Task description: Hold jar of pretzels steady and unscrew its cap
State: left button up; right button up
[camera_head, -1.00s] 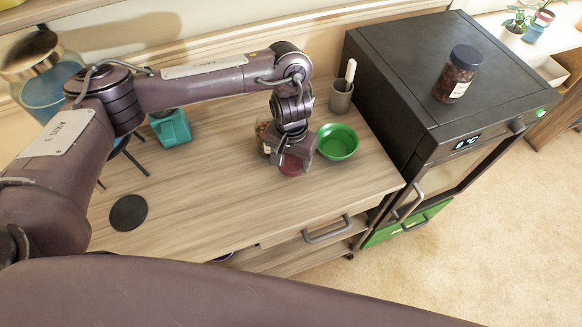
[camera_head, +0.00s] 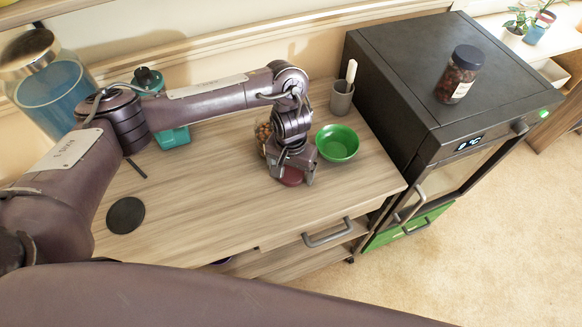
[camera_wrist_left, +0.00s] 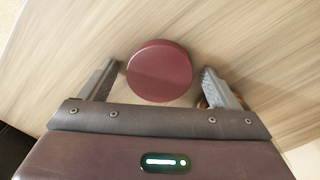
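The dark red cap (camera_head: 291,177) shows just below my left gripper (camera_head: 295,180) in the head view and appears to lie on the wooden tabletop, apart from the jar. In the left wrist view the round cap (camera_wrist_left: 159,70) sits between the two spread fingers, with a gap on each side. My left gripper (camera_wrist_left: 157,80) is open. The jar of pretzels (camera_head: 263,131) stands behind my left wrist and is mostly hidden; only brown contents show. A small bit of it shows by the right finger in the wrist view (camera_wrist_left: 203,102). My right gripper is not in view.
A green bowl (camera_head: 338,143) is right of the gripper, with a grey cup (camera_head: 341,99) behind it. A black disc (camera_head: 126,215) lies front left. The front middle tabletop is clear.

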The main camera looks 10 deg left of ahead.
aim_at(291, 172)
pick_arm(q)
jog(key=shift+r, duration=0.1)
notch_tip(291, 172, up, 12)
jog(key=p, duration=0.3)
dwell(1.0)
